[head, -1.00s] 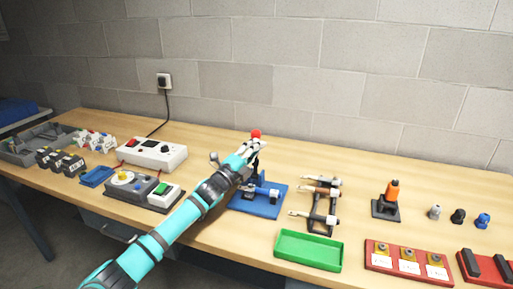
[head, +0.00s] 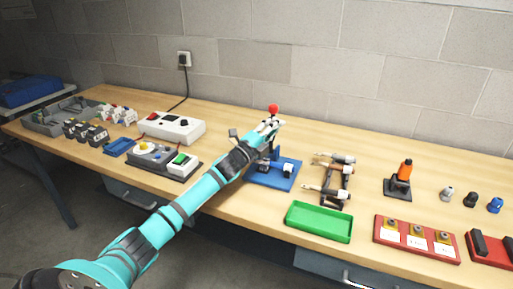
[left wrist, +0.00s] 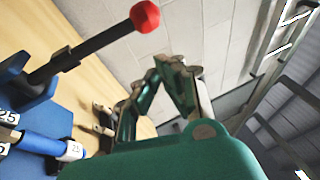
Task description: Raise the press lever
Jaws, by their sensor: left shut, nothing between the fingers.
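The press has a blue base (head: 284,181) on the bench, and its lever ends in a red ball knob (head: 273,107). The knob stands high above the base, so the lever looks raised. In the left wrist view the red knob (left wrist: 145,16) tops a black lever rod (left wrist: 95,45) at the upper left. My left gripper (head: 271,124) is shut and empty, just below the knob in the head view. In the left wrist view its fingertips (left wrist: 170,62) appear right of the rod, with a gap. The arm hides part of the press. My right gripper is not in view.
Clamps (head: 333,178) stand right of the press, with a green tray (head: 319,238) at the front edge. A white box (head: 171,127) and a switch panel (head: 165,158) are to the left. An orange-topped stand (head: 400,184) is further right. The brick wall is behind.

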